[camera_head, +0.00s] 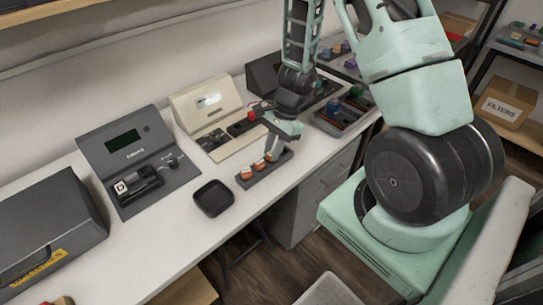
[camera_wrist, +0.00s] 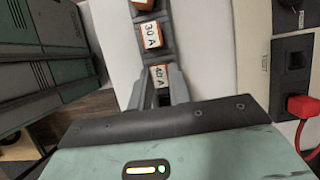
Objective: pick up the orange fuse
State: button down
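Several orange fuses stand in a row in a dark narrow holder (camera_head: 264,170) on the bench, just below my gripper in the head view. The near-left fuse (camera_head: 246,174) and the middle fuse (camera_head: 258,167) stand free of my gripper. In the wrist view, one fuse reads "30 A" (camera_wrist: 152,36) and the one closest to me reads "40 A" (camera_wrist: 160,74). My gripper (camera_head: 270,157) points down at the far-right end of the row. Its fingertips (camera_wrist: 160,82) flank the 40 A fuse, close on both sides. I cannot tell whether they touch it.
A black empty tray (camera_head: 213,198) lies left of the holder. A grey tester (camera_head: 138,155) and a beige device (camera_head: 212,112) stand behind. A red plug (camera_wrist: 302,107) sits right of my gripper. A dark case (camera_head: 45,235) is at far left.

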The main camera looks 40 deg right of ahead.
notch_tip(320, 180, up, 10)
jog(key=p, duration=0.1)
dwell(0.6)
